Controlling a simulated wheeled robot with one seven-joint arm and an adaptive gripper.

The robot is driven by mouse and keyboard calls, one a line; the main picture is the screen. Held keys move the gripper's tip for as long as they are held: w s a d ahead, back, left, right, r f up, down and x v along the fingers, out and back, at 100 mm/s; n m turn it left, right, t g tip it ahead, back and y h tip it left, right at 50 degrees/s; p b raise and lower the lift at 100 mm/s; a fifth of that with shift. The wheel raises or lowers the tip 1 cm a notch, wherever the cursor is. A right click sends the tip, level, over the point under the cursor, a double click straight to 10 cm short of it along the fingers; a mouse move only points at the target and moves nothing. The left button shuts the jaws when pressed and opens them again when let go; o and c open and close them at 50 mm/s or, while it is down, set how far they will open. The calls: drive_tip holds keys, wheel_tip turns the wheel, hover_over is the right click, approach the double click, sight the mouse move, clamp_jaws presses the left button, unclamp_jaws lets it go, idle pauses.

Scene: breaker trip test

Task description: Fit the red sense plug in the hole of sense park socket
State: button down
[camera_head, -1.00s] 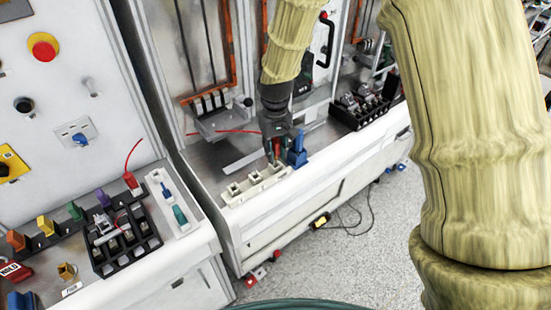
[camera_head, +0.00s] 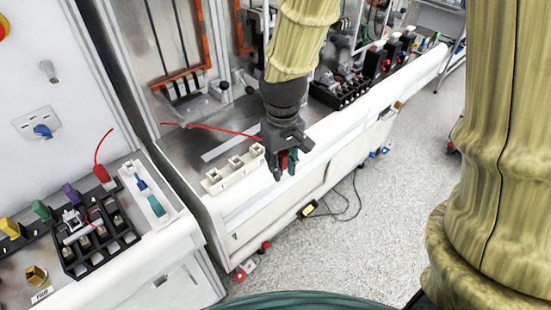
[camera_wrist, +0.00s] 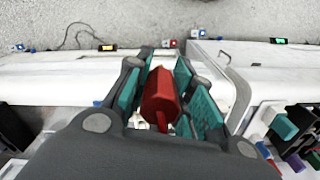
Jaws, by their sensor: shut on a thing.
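My gripper (camera_head: 283,172) is shut on a red plug (camera_head: 284,159) and holds it in the air near the front edge of the middle bench. In the wrist view the red plug (camera_wrist: 160,95) lies between the teal pads of my gripper (camera_wrist: 168,90). A thin red lead (camera_head: 210,128) runs across the bench toward my gripper. A white block with square holes (camera_head: 225,182), which looks like the park socket, stands just left of my gripper. The plug is apart from the visible holes. My gripper may hide the block's right end.
A black terminal block (camera_head: 340,93) is farther right on the middle bench. Open floor lies in front.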

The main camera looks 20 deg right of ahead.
drive_tip(key=w+r+m+p, duration=0.1)
drive_tip(key=w+m, duration=0.1)
drive_tip(key=w, duration=0.5)
drive_tip(key=w+a+r+m+p, duration=0.1)
drive_tip(key=w+r+m, duration=0.1)
drive_tip(key=w, duration=0.6)
drive_tip(key=shift+w+a+m, duration=0.15)
drive_tip(key=shift+w+m, duration=0.1)
drive_tip(key=shift+m, duration=0.55)
drive_tip(key=shift+p, duration=0.3)
drive_tip(key=shift+f+b, duration=1)
drive_tip(key=shift+f, duration=1.95)
drive_tip(key=shift+p, duration=1)
drive_tip(key=shift+f+b, duration=0.35)
drive_tip(key=shift+f, duration=0.85)
drive_tip(key=c, duration=1.2)
unclamp_jaws()
drive_tip(key=shift+o, duration=0.2)
